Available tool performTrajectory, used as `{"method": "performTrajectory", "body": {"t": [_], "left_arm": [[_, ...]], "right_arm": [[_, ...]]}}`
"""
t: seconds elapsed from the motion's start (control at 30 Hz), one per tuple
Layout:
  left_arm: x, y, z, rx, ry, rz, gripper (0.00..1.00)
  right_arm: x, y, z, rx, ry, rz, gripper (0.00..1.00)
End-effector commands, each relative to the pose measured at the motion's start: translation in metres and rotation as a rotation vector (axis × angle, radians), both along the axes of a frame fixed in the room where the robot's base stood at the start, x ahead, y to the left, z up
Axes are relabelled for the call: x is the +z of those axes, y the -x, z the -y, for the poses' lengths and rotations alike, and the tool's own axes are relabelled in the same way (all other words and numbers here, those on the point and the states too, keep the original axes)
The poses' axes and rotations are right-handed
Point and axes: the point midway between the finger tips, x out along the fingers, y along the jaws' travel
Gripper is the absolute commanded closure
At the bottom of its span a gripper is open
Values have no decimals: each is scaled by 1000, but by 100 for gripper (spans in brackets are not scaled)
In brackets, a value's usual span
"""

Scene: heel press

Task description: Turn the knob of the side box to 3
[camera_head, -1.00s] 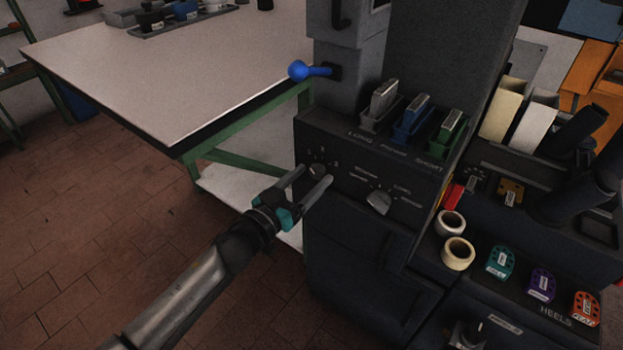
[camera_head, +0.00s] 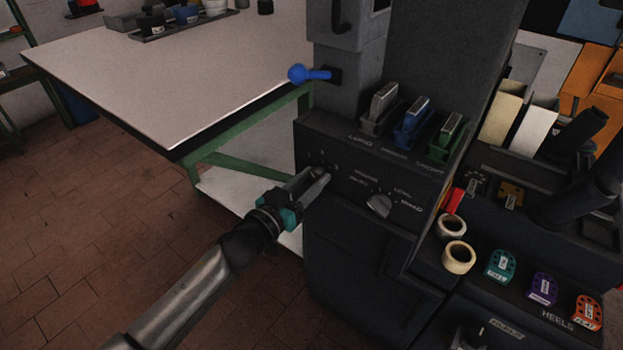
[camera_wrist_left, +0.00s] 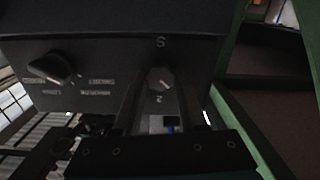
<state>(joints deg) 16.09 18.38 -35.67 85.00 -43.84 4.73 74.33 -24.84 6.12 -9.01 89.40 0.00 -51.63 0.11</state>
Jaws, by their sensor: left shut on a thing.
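The dark side box (camera_head: 345,240) stands right of the table in the head view. Its small numbered knob sits at the upper left of the front face, mostly hidden there by my left gripper (camera_head: 312,181). In the left wrist view the knob (camera_wrist_left: 160,79) shows between the fingers of my left gripper (camera_wrist_left: 155,100), which are shut on it. A mark like an S shows above the knob and a 2 below it; the pointer's exact setting is hard to read. My right gripper is not in view.
A second, larger knob (camera_head: 379,205) is on the same face to the right; it also shows in the wrist view (camera_wrist_left: 52,68). A blue-ended lever (camera_head: 300,73) sticks out above the box. The table (camera_head: 180,80) with its green frame is close on the left.

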Motion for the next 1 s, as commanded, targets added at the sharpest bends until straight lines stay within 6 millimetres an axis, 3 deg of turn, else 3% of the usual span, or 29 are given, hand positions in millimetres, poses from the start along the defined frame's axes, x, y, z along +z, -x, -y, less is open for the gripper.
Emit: {"method": "performTrajectory", "body": {"t": [0.1, 0.57, 1.0], "left_arm": [[0, 0, 0, 0, 0, 0, 100], [0, 0, 0, 0, -38, 26, 100], [1, 0, 0, 0, -302, 219, 100]], "right_arm": [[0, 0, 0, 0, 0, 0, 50], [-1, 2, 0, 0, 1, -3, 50], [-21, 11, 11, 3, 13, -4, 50]]}}
